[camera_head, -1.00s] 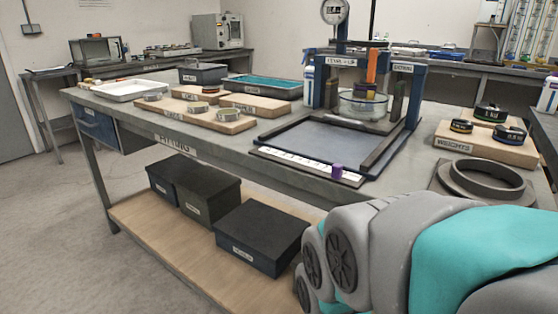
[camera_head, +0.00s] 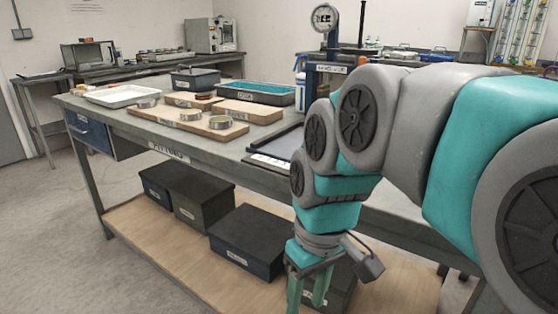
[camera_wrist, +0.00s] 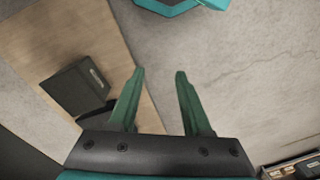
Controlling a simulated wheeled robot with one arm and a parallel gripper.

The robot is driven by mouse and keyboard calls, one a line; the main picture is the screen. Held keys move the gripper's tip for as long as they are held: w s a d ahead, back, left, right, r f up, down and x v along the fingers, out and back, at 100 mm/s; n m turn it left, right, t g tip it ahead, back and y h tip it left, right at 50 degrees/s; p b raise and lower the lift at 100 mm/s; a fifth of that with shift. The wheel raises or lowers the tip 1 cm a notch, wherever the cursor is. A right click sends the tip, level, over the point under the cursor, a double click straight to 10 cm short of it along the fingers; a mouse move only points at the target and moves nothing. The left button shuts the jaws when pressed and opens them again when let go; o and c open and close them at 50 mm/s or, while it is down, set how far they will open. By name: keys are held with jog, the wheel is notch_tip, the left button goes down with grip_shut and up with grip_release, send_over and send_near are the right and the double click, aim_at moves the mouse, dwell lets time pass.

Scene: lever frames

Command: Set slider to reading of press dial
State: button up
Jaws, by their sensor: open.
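The press dial (camera_head: 324,17) is a round white gauge on a post above the bench at the back; its reading is too small to make out. The white slider scale (camera_head: 268,162) shows only at its left end, in front of the press; my arm hides the rest, including the purple slider. My gripper (camera_head: 308,300) hangs low in front of the bench, below the top, pointing down and empty. In the wrist view its two green fingers (camera_wrist: 160,75) are apart with only floor and the lower shelf beyond them.
The bench top (camera_head: 150,123) holds a white tray (camera_head: 122,96), wooden boards with rings (camera_head: 178,118) and a blue-green tray (camera_head: 255,92). Dark boxes (camera_head: 246,240) stand on the lower wooden shelf (camera_head: 165,250). Open floor lies at the left.

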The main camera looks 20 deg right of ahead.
jog(key=shift+w+d+r+n+t+y+p, duration=0.3)
jog(key=shift+w+d+r+n+t, duration=0.8)
jog(key=shift+r, duration=2.5)
jog(key=shift+w+d+r+n+t+y+p, duration=0.1)
jog(key=shift+w+d+r+n+y+p, duration=0.25)
jog(key=shift+w+d+r, duration=2.45)
jog(key=shift+w+d+r+n+t+y+p, duration=0.2)
jog(key=shift+w+d+r+n+t, duration=0.5)
jog(key=shift+r, duration=3.75)
jog(key=shift+x, duration=2.75)
jog(key=shift+s, duration=0.15)
grip_shut()
